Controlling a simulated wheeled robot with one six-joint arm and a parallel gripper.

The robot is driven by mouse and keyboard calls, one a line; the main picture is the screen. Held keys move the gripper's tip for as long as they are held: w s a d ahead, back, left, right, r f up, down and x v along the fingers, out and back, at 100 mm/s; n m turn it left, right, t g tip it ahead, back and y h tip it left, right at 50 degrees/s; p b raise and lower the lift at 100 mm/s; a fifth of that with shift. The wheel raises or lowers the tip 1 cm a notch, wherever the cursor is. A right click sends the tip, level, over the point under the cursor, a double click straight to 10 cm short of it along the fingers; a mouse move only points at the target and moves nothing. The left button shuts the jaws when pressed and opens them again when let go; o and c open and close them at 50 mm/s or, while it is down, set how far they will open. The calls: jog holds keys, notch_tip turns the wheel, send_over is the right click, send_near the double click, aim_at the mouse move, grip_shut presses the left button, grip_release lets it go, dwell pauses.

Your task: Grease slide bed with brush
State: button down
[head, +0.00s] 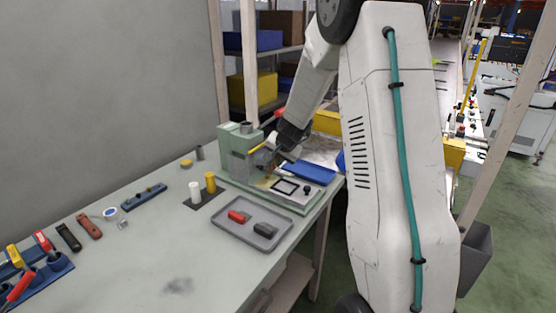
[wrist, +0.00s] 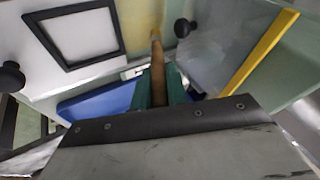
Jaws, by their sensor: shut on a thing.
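My gripper (wrist: 160,84) has green fingers and is shut on the brush (wrist: 157,62), gripping its brown handle. The brush's far end reaches a yellowish smeared patch (wrist: 141,14) on the pale slide bed; whether it touches there I cannot tell. The slide bed (head: 262,183), on the green machine (head: 233,150), carries a black square frame (head: 285,187), also seen in the wrist view (wrist: 38,40). In the head view my gripper (head: 277,150) is over the bed beside the machine's upright housing, and the brush is hard to make out.
A clear panel with a yellow edge (wrist: 262,55) stands close on the right. A blue tray (head: 308,172) lies behind the bed. Black knobs (wrist: 182,28) stick up nearby. A grey tray (head: 240,240) holds red and dark blocks. White and yellow cylinders (head: 210,182) stand left.

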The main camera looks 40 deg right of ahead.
jog(key=shift+s+a, duration=0.3)
jog(key=shift+a, duration=0.5)
jog(key=shift+s+a, duration=0.25)
jog(key=shift+a, duration=0.5)
jog(key=shift+s+a, duration=0.3)
jog(key=shift+a, duration=0.5)
jog(key=shift+w+d, duration=0.3)
jog(key=shift+d, duration=0.5)
jog(key=shift+w+d, duration=0.3)
jog(key=shift+d, duration=0.55)
jog(key=shift+w+d, duration=0.3)
jog(key=shift+d, duration=0.5)
jog(key=shift+d, duration=0.1)
jog(key=shift+w+d, duration=0.25)
jog(key=shift+d, duration=0.4)
jog(key=shift+r, duration=0.25)
jog(key=shift+r, duration=0.4)
jog(key=shift+s+d, duration=0.25)
jog(key=shift+s, duration=0.4)
jog(key=shift+s+d, duration=0.2)
jog(key=shift+s, duration=0.4)
